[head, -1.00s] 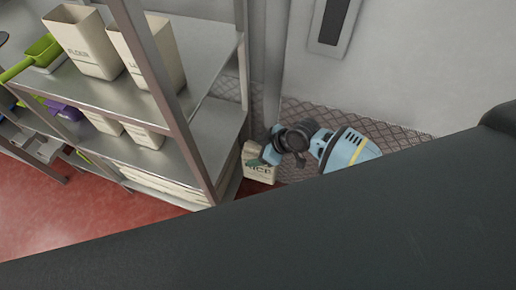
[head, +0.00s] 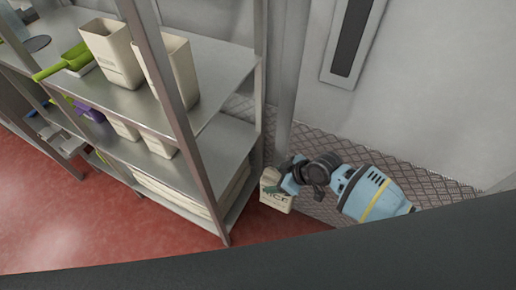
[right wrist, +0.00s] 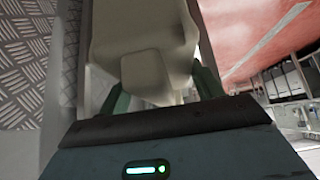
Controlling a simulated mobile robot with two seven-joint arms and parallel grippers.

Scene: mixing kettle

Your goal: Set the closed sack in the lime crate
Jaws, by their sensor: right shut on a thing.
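A cream sack (head: 275,196) with dark printed lettering, partly readable as rice, is low beside the metal shelf's right post. My right gripper (head: 276,181) is shut on its top. In the right wrist view the pale sack (right wrist: 140,45) fills the middle between the two green fingers (right wrist: 155,90), its top pinched between them. Whether its bottom touches the floor I cannot tell. My left gripper is not in view. No lime crate shows that I can make out.
A metal shelf (head: 215,150) stands left of the sack, holding cream bins (head: 112,52), a lime-green scoop (head: 68,62) and a purple item (head: 90,112). A wall and patterned metal floor strip (head: 310,150) lie right. Red floor (head: 70,215) is open at front left.

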